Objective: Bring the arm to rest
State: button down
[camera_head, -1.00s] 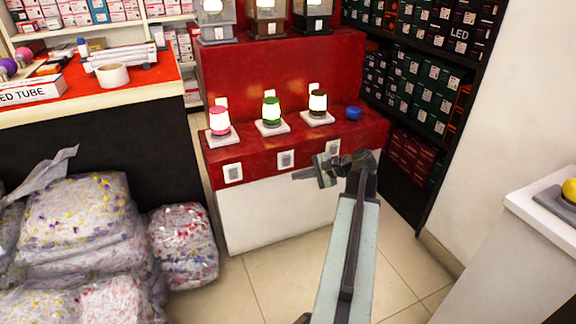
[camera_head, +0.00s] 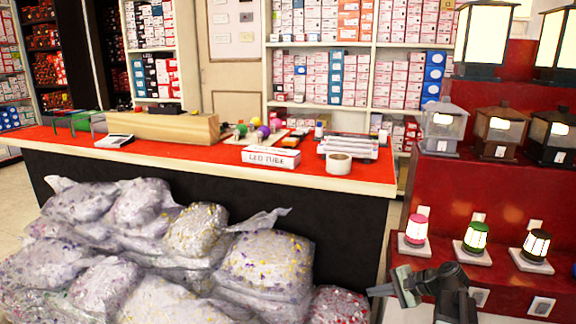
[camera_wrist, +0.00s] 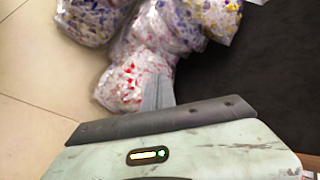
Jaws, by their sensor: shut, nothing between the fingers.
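My gripper (camera_head: 376,290) shows at the lower right of the head view, its fingers pointing left. It is shut and empty, in front of the gap between the counter and the red display stand. In the wrist view my closed gripper fingers (camera_wrist: 157,94) point up the picture, over a clear bag with red and white bits (camera_wrist: 133,80). The gripper appears apart from the bags and the stand. Most of my arm is below the head view's lower edge.
A red-topped counter (camera_head: 215,152) with a black front spans the middle. Stuffed clear bags (camera_head: 265,265) are piled before it. The red stand (camera_head: 440,190) at right carries a pink lamp (camera_head: 416,230), a green lamp (camera_head: 475,238) and a dark lamp (camera_head: 536,244). Tiled floor (camera_wrist: 35,70) is bare at left.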

jog(key=s+a+f+n+g+h+p, duration=0.1)
jog(key=s+a+n+g+h+p, duration=0.3)
jog(key=a, duration=0.7)
jog(key=s+a+f+n+g+h+p, duration=0.15)
jog(key=s+a+n, duration=0.35)
jog(key=a, duration=0.6)
jog(key=d+n+g+h, duration=0.1)
jog(key=d+n+h, duration=0.2)
jog(key=d, duration=0.3)
notch_tip(320, 180, up, 37)
jog(key=p, duration=3.7)
jog(key=shift+s+r, duration=0.2)
jog(key=shift+s, duration=0.15)
jog(key=shift+a+y, duration=0.1)
jog(key=shift+y, duration=0.15)
